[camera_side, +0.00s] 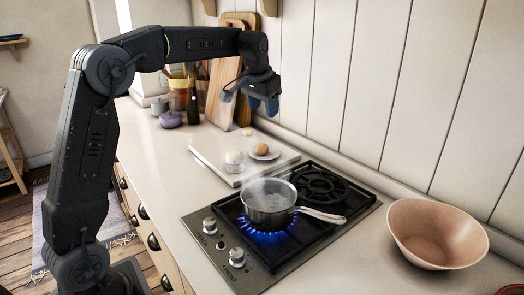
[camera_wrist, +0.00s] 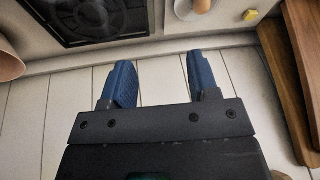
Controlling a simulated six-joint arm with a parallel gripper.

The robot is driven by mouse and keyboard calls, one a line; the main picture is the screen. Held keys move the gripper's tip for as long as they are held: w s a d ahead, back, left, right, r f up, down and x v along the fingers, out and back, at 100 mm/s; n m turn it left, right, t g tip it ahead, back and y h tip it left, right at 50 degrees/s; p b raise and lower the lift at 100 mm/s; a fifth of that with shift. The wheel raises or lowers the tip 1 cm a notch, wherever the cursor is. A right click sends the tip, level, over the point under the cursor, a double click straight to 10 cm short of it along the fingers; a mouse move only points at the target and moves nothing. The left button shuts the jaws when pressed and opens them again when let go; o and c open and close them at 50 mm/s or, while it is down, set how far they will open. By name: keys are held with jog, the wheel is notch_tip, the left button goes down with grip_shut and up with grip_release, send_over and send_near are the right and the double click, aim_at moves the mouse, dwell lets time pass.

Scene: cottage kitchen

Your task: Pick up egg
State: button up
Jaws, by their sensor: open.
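A brown egg (camera_side: 262,148) sits on a small white dish (camera_side: 271,155) on the white board (camera_side: 234,175). In the wrist view the egg (camera_wrist: 202,5) and dish (camera_wrist: 184,14) show at the top edge, partly cut off. A pale round thing, perhaps another egg, is in or behind a clear glass (camera_side: 234,165) to the left of the dish. My gripper (camera_side: 264,108) is open and empty, up in the air beyond the board, near the wall. In the wrist view its two blue fingers (camera_wrist: 161,82) are apart with nothing between them.
A steaming pot (camera_side: 268,207) stands on a lit burner of the black stove (camera_side: 215,258), its handle pointing right. A wooden bowl (camera_side: 438,238) is at the right. Wooden cutting boards (camera_side: 222,82), bottles and jars (camera_side: 178,96) stand at the back. The counter's left part is clear.

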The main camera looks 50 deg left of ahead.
jog(key=g, duration=0.1)
send_near(262, 145)
jog(key=shift+n, duration=0.4)
jog(key=x, duration=0.5)
jog(key=shift+d, duration=0.2)
jog(key=shift+x, duration=2.85)
jog(key=shift+s+a, duration=0.1)
jog(key=shift+c, duration=0.4)
jog(key=c, duration=0.3)
